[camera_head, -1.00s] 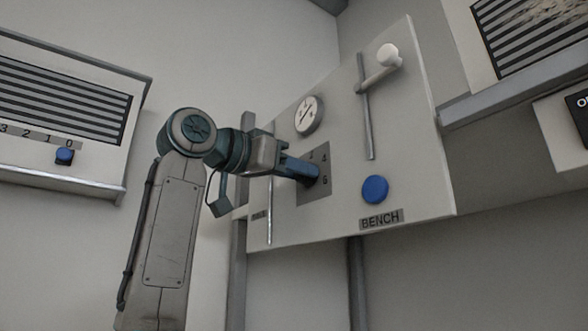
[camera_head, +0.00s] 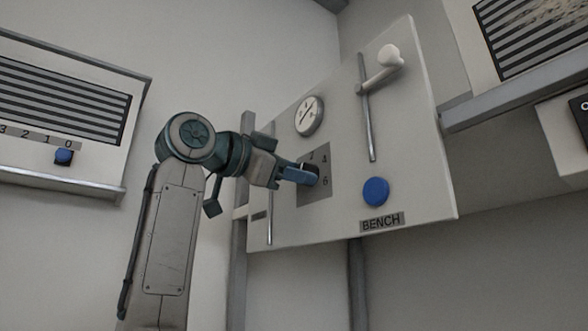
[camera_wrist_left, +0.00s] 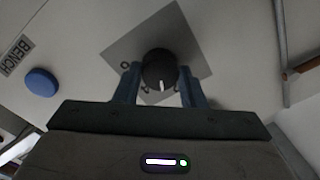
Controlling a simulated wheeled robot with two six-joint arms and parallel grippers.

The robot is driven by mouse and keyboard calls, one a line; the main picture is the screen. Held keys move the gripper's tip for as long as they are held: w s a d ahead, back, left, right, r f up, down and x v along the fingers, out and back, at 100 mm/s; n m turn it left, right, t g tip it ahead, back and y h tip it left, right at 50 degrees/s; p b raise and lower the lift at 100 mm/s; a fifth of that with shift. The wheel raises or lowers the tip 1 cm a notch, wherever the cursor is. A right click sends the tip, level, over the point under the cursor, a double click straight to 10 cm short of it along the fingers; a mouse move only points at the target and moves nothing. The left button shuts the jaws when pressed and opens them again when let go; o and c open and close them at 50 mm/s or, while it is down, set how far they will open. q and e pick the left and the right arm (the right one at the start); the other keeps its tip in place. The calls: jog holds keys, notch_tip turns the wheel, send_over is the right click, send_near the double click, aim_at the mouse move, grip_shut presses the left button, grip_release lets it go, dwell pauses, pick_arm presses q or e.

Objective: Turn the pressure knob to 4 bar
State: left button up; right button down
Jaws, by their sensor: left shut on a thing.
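The pressure knob (camera_wrist_left: 160,72) is dark and round with a white pointer line, on a grey square plate (camera_wrist_left: 118,50) in the left wrist view. In the head view the plate (camera_head: 318,188) shows numerals, with 4 and 6 on its right side; the knob (camera_head: 313,170) is partly hidden by my fingers. My left gripper (camera_head: 304,175) is shut on the knob, with one blue finger on each side of it in the left wrist view (camera_wrist_left: 160,84). A round white gauge (camera_head: 308,116) with a dark needle sits above the plate. My right gripper is not in view.
A blue round button (camera_head: 376,191) sits right of the plate, above the BENCH label (camera_head: 382,222). A white-knobbed lever (camera_head: 380,72) stands out from a vertical slot at the upper right of the panel (camera_head: 420,150).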

pick_arm(q)
jog(key=shift+m+p, duration=0.45)
jog(key=shift+m, duration=2.85)
jog(key=o, duration=1)
jog(key=shift+a, duration=0.1)
